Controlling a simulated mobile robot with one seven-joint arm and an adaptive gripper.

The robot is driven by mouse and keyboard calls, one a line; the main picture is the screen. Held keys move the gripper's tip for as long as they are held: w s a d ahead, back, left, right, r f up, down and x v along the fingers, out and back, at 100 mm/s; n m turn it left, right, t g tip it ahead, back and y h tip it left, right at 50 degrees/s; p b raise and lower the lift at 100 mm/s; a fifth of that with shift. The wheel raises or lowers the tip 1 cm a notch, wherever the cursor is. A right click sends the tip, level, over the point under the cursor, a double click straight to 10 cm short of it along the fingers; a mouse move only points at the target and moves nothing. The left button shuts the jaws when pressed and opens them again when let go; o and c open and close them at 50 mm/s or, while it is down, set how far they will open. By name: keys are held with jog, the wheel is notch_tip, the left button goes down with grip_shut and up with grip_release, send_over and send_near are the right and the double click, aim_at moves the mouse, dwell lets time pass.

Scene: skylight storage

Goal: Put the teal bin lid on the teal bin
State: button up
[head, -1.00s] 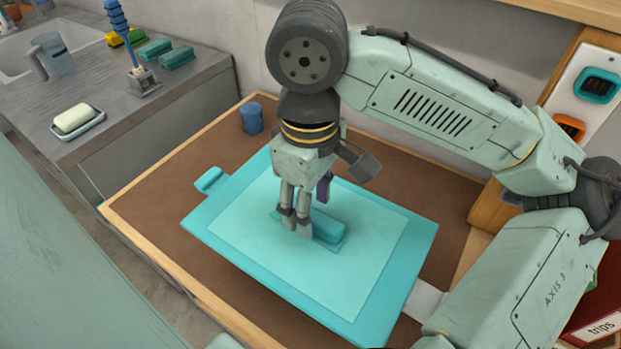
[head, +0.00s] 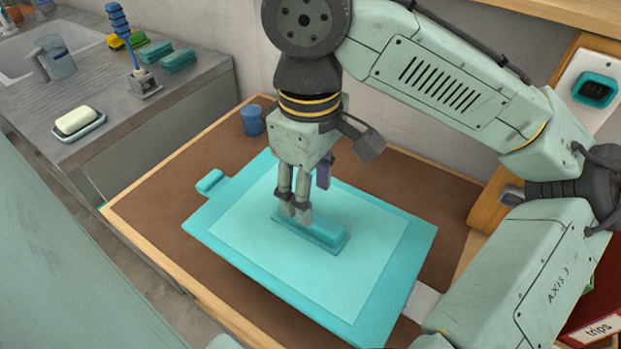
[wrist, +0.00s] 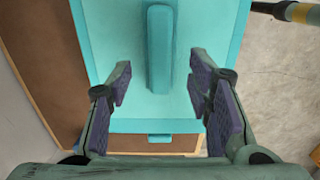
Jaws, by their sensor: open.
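The teal bin lid (head: 370,275) is a flat square panel with a paler middle and a raised bar handle (head: 325,234). It lies over the brown-topped table and looks level. A teal tab (head: 210,181) sticks out beyond its far left edge, seemingly part of the teal bin; the lid hides the rest, so I cannot tell how closely the two fit. My gripper (head: 296,214) points down by the far end of the handle. In the wrist view my gripper (wrist: 163,88) is open, its purple pads apart, with the handle (wrist: 160,50) between and beyond them, not visibly touched.
A blue cup-like object (head: 252,120) stands at the table's back left corner. A grey sink counter (head: 120,110) with a soap dish (head: 79,126) is at the left. A red binder (head: 595,310) is at the lower right. Brown table surface (head: 175,185) is bare at the left.

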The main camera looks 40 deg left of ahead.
jog(key=shift+r, duration=1.15)
jog(key=shift+r, duration=0.15)
notch_tip(320, 180, up, 12)
jog(key=shift+s, duration=0.1)
